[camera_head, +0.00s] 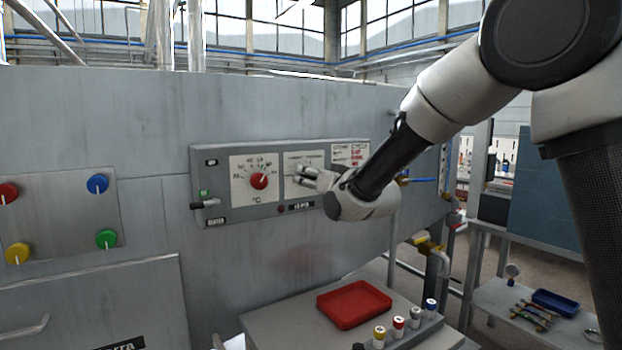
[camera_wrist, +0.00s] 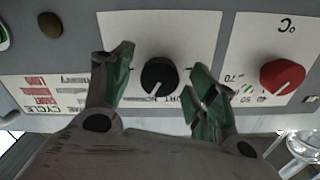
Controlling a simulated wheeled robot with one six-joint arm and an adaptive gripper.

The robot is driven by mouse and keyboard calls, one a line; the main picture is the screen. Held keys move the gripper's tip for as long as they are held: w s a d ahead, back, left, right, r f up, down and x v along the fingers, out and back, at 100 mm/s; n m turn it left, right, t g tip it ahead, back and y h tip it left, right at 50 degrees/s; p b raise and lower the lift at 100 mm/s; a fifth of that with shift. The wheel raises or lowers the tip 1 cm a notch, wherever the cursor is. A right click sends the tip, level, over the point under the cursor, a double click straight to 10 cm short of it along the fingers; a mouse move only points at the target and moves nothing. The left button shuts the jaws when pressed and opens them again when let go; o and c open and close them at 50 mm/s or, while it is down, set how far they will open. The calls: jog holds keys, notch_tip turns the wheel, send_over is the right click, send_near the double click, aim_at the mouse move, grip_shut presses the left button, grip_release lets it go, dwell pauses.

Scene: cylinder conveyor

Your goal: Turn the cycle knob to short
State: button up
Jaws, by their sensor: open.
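The cycle knob (camera_wrist: 159,76) is black with a white pointer line and sits on a white label plate in the wrist view. The line points down and slightly left in that view. Printed letters, partly covered by the right finger, show below and right of the knob. My gripper (camera_wrist: 161,70) is open, one finger to each side of the knob with gaps visible. Whether the fingertips reach its depth I cannot tell. In the head view my gripper (camera_head: 313,177) is in front of the control panel (camera_head: 222,157) and hides the knob.
A red °C knob (camera_wrist: 283,76) sits beside the cycle knob; it also shows in the head view (camera_head: 259,181). A printed cycle legend (camera_wrist: 45,92) is on the other side. A red tray (camera_head: 354,304) and several small cylinders stand on the table below.

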jog(key=shift+w+a, duration=0.3)
jog(key=shift+w, duration=0.1)
jog(key=c, duration=1)
jog(key=shift+c, duration=0.2)
jog(key=shift+n, duration=0.3)
jog(key=n, duration=0.5)
jog(key=shift+d, duration=0.1)
jog(key=n, duration=0.6)
